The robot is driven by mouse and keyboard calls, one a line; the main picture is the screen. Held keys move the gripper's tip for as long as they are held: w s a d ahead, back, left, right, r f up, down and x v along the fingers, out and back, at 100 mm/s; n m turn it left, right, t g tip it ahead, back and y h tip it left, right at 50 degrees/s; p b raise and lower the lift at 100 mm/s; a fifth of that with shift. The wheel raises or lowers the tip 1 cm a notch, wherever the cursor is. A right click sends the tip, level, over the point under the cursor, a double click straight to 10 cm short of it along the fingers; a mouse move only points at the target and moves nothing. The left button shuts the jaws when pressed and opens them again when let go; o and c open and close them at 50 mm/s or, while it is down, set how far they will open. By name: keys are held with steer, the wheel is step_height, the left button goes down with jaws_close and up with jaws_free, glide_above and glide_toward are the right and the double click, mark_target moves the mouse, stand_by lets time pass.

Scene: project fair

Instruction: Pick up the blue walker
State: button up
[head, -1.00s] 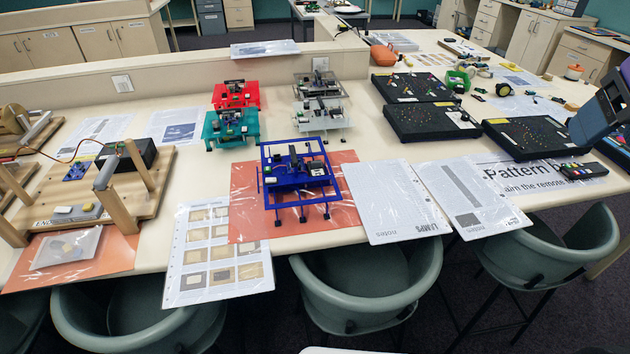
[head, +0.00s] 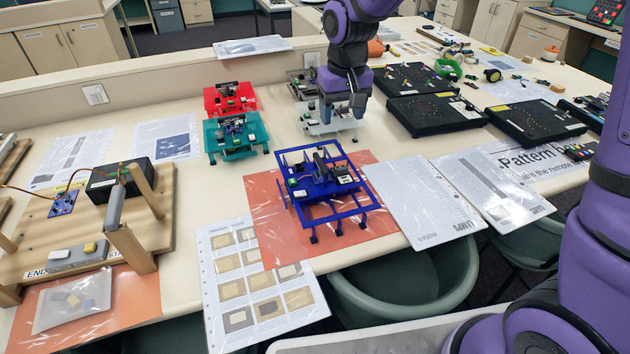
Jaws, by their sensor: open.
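The blue walker (head: 330,187) is a square blue frame on several legs with small electronics on top. It stands upright on an orange sheet (head: 268,207) near the front edge of the table. My gripper (head: 343,112) points down beyond the walker and slightly to its right, in front of the white walker (head: 318,117), which it partly hides. The jaws are open and appear empty. My gripper looks apart from the blue walker.
A red walker (head: 231,98) and a teal walker (head: 236,138) stand to the left. Black boards (head: 435,115) lie to the right. Plastic-covered notes (head: 425,205) flank the orange sheet. A wooden rig (head: 85,230) stands at far left. Chairs (head: 410,290) line the front.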

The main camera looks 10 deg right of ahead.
glide_above(321, 161)
steer(key=shift+g, duration=0.4)
step_height(321, 161, down, 6)
steer(key=shift+f, duration=0.1)
step_height(321, 161, down, 5)
steer(key=shift+f, duration=2.9)
steer(key=c, duration=0.8)
steer(key=shift+r, duration=0.1)
